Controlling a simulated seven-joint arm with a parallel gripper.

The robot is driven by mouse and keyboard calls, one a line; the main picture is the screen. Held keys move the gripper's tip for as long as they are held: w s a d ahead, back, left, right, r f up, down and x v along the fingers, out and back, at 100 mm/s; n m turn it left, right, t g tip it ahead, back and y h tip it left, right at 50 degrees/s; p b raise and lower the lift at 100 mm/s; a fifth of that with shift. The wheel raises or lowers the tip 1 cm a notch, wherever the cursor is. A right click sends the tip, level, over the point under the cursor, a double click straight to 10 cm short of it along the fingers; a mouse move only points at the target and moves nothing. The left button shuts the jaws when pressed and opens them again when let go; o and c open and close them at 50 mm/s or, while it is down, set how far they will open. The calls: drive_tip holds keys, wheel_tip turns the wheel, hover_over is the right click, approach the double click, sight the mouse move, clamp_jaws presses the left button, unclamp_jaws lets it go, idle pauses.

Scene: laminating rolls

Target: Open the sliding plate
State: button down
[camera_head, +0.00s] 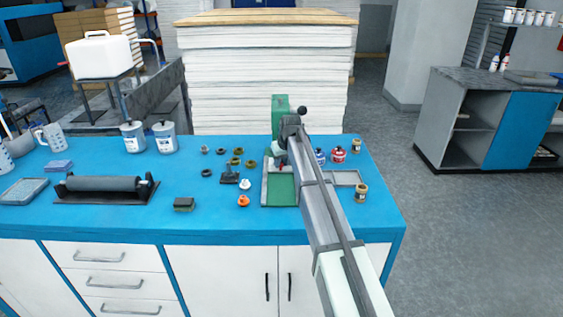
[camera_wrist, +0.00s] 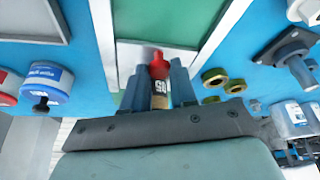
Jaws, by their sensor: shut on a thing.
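The green press-like machine (camera_head: 280,103) stands upright on the blue bench. Its green plate (camera_head: 281,190) lies in a metal frame at the base and also shows in the wrist view (camera_wrist: 165,18). My gripper (camera_head: 280,158) is low over the back part of this plate. In the wrist view, my gripper's two fingers (camera_wrist: 158,85) are on either side of a small red-topped piece (camera_wrist: 159,64) with a dark, lettered middle, and are shut on it. It looks like the plate's handle, but its base is hidden. My arm covers part of the machine.
Small bottles (camera_head: 338,155) and an empty tray (camera_head: 346,178) are close on the right. Small rings (camera_head: 237,161) and an orange-topped piece (camera_head: 243,201) lie left. A roller (camera_head: 103,184) sits farther left. The bench front (camera_head: 220,231) is mostly clear.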

drive_tip(key=s, duration=1.6)
drive_tip(key=shift+s, duration=0.4)
drive_tip(key=c, duration=1.2)
unclamp_jaws()
drive_tip(key=shift+s, duration=0.15)
drive_tip(key=o, duration=0.3)
drive_tip(key=v, duration=1.3)
drive_tip(key=shift+r, duration=0.35)
